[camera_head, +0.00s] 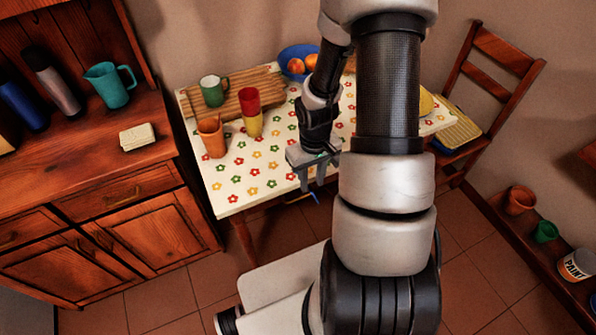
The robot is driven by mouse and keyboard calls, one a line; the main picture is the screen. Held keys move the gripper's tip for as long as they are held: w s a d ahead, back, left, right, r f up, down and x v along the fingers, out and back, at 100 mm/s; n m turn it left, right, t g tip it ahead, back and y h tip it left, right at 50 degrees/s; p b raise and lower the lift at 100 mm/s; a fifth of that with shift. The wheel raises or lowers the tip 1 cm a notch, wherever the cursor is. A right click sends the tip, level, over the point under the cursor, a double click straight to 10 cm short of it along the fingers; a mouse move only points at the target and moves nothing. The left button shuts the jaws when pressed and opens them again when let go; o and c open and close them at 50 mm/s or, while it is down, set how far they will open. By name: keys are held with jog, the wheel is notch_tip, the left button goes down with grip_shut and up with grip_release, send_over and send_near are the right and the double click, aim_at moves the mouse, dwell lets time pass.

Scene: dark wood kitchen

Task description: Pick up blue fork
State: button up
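My gripper (312,185) points down at the near edge of the flower-patterned table (232,196). Its two fingers show apart. A thin blue piece, seemingly the blue fork (315,198), shows just below the fingertips at the table edge. Only a short length of it shows; the rest is hidden or too small to make out. I cannot tell whether the fingers touch it.
On the table are a green mug (213,91) on a wooden board, an orange cup (211,137), a red cup (249,98) above a yellow cup (253,125), and a blue fruit bowl (290,52). A chair (489,82) stands right. My arm hides the table's middle right.

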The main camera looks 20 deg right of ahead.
aim_at(312, 192)
notch_tip(312, 192, down, 4)
jog(key=shift+s+d+f, duration=0.1)
jog(key=shift+d, duration=0.05)
grip_shut()
